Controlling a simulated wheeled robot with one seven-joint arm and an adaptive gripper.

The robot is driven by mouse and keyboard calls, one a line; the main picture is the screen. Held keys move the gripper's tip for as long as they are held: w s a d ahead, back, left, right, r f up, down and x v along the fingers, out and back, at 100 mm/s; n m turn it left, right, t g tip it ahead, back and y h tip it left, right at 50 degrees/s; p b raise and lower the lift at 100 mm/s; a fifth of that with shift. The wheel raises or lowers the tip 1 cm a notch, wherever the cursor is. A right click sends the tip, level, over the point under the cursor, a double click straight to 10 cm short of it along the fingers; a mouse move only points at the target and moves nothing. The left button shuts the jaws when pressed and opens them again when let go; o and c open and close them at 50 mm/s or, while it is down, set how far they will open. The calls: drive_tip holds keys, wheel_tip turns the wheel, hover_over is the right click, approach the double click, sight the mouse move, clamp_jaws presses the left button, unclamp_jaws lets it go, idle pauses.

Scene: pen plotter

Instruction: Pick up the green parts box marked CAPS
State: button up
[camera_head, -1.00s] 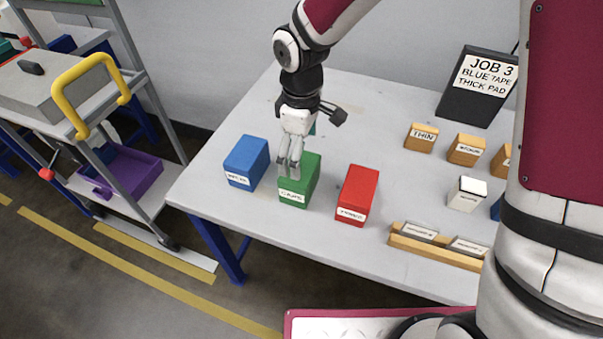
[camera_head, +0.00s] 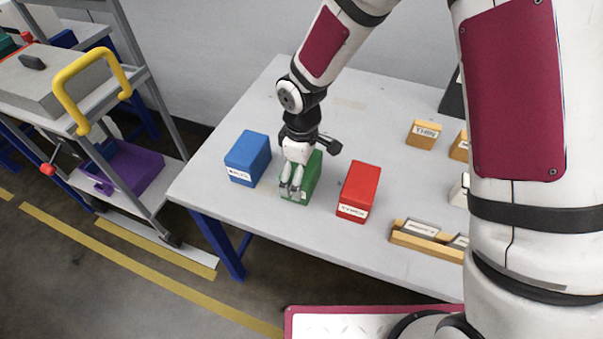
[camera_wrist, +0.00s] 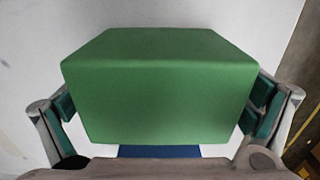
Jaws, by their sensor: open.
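The green parts box (camera_head: 312,172) stands on the grey table between a blue box and a red box. My gripper (camera_head: 291,190) is over it from above and hides most of it and its label in the head view. In the wrist view the green box (camera_wrist: 160,85) fills the middle. The open fingers of my gripper (camera_wrist: 160,115) stand on its left and right sides, with the pads close beside it. A thin light gap shows at the lower left; I cannot tell whether the right pad touches.
The blue box (camera_head: 248,157) stands close on the left and the red box (camera_head: 359,191) on the right. Wooden holders (camera_head: 428,240) and a block marked THIN (camera_head: 423,134) are further right. The table (camera_head: 240,207) is clear in front. A grey cart with a yellow handle (camera_head: 90,83) is at left.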

drive_tip(key=c, duration=1.1)
drive_tip(key=shift+r, duration=0.2)
